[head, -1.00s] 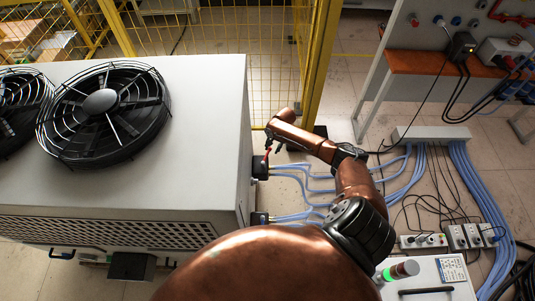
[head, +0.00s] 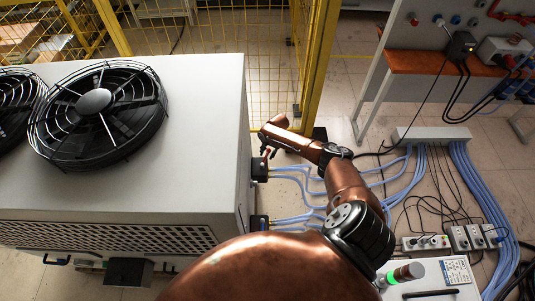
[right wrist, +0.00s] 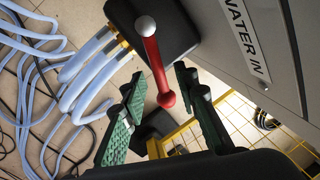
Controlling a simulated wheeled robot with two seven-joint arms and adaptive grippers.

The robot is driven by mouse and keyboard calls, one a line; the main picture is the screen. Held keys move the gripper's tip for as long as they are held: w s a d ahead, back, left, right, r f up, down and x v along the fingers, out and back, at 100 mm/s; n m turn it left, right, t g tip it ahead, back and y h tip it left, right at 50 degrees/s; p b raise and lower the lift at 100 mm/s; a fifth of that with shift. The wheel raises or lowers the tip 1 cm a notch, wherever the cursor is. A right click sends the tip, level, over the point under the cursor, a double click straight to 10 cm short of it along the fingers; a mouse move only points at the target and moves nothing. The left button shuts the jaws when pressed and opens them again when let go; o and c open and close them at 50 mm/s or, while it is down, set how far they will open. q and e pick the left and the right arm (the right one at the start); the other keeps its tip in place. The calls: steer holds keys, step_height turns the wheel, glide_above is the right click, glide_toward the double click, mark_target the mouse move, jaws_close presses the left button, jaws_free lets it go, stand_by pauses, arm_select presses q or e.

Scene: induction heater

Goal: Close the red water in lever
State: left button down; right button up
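The red lever (right wrist: 155,65) with a silver pivot cap sits on a black valve block (right wrist: 150,25) beside the "WATER IN" label (right wrist: 244,40) in the right wrist view. My right gripper (right wrist: 159,80) is open, with green-padded fingers on either side of the lever's free end. I see gaps between the lever and both fingers. In the head view the red lever (head: 268,153) is small and partly hidden by my right gripper (head: 264,146) at the side of the white unit (head: 200,130). My left gripper is not in view.
Blue hoses (head: 290,172) run from the unit's side ports to a floor manifold (head: 432,134). A yellow mesh fence (head: 318,70) stands behind. A second black port block (head: 258,222) sits nearer me. Power strips (head: 425,243) and black cables lie on the floor at right.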

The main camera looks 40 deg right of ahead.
steer(key=shift+c, duration=0.6)
jaws_close()
